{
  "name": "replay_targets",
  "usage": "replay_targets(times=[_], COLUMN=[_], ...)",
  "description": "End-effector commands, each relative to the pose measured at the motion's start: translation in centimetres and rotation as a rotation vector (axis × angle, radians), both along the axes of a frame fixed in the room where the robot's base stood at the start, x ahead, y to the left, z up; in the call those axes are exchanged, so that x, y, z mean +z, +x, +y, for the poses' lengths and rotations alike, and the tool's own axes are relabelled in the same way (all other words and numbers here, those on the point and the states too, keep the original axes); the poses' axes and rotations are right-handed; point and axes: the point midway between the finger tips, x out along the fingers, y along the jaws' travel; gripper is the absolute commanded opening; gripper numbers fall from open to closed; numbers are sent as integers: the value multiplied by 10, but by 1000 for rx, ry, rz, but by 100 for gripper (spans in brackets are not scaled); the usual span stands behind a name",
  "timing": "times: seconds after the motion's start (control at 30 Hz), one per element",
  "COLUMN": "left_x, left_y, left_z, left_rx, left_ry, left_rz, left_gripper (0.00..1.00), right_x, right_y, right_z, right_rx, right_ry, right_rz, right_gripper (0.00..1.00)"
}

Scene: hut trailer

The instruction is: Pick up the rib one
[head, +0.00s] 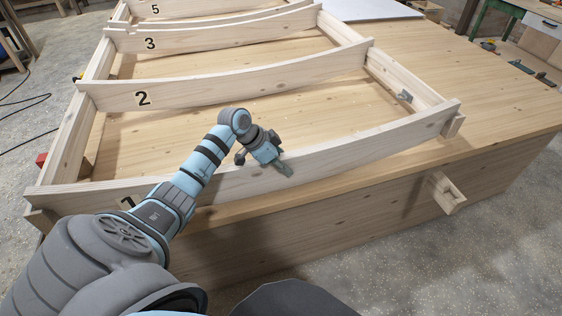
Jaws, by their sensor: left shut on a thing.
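Rib one (345,158) is the nearest curved wooden board, with a "1" partly hidden behind my left arm. It spans the near side of the wooden frame, its ends at the two side rails. My left gripper (285,169) is shut on the upper edge of rib one, a little right of its middle. The rib seems to sit in the frame; whether it is lifted at all I cannot tell. My right gripper is not in view.
Rib two (230,80), rib three (215,36) and more ribs lie behind, between the left rail (80,130) and right rail (405,82). The wooden workbench (480,80) is bare at right. A wooden bracket (447,193) juts from its front.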

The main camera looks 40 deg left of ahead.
Motion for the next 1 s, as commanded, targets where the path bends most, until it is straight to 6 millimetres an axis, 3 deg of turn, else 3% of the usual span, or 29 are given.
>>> replay_targets(times=[0.27, 0.8, 1.0], left_x=[35, 172, 197], left_y=[2, 2, 2], left_z=[0, 0, 1], left_rx=[-1, -1, 0], left_ry=[1, 1, 1], left_rz=[-8, -10, -7], left_gripper=[0, 0, 0], right_x=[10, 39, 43], right_y=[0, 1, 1], right_z=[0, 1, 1], right_rx=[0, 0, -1], right_ry=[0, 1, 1], right_rz=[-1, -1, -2], right_gripper=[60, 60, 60])
